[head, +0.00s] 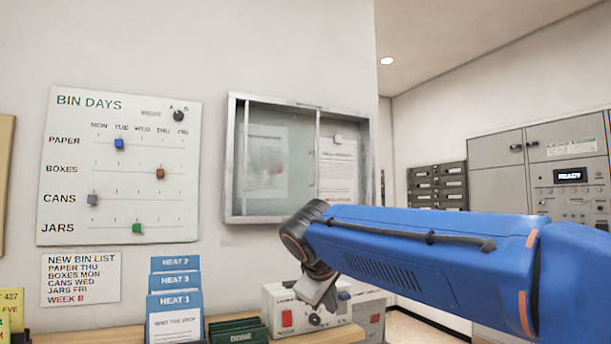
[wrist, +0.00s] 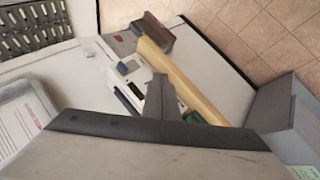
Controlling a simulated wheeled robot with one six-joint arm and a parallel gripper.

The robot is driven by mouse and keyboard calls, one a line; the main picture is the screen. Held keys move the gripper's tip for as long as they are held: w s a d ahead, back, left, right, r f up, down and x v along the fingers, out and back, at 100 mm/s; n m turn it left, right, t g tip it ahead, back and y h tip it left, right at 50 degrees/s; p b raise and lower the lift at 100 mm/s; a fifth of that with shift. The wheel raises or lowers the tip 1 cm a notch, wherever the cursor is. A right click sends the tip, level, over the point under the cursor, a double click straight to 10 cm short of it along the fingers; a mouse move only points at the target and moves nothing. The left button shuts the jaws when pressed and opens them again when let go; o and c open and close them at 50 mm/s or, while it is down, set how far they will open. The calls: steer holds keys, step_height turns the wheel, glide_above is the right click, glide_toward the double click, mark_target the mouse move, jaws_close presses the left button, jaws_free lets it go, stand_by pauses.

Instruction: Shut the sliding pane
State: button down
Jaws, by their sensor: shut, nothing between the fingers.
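The notice case (head: 230,160) hangs on the wall in the head view, with a light metal frame. Its tinted sliding pane (head: 280,185) covers the left and middle part, with an upright edge strip (head: 317,155) right of centre. Right of that strip, a pinned sheet (head: 338,168) shows more clearly. My gripper (head: 318,300) points down, below and to the right of the case and apart from it. In the wrist view my gripper (wrist: 160,95) is shut and empty. A framed sheet (wrist: 22,120), perhaps part of the case, shows at the left there.
A shelf (head: 345,338) with a white switch box (head: 290,308), blue folders (head: 174,290) and a dark green stack (head: 238,330) lies below the case. A bin days board (head: 120,190) hangs at left. Grey lockers (head: 495,160) stand at the back right.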

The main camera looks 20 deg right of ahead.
steer(key=w+r+n+t+h, duration=0.2)
steer(key=w+r+h, duration=0.2)
steer(key=w+r, duration=1.2)
steer(key=t+h, duration=0.1)
steer(key=h, duration=0.4)
glide_toward(294, 172)
steer(key=s+a, duration=0.2)
steer(key=s, duration=0.2)
steer(key=x, duration=1)
steer(key=shift+s+d+f, duration=0.2)
steer(key=shift+s+d, duration=0.2)
steer(key=shift+d, duration=0.35)
steer(key=shift+s+d, duration=0.15)
steer(key=shift+d, duration=0.4)
steer(key=shift+s+d, duration=0.1)
steer(key=shift+d, duration=0.7)
steer(key=shift+d, duration=0.3)
steer(key=d, duration=2.3)
steer(key=shift+d, duration=0.25)
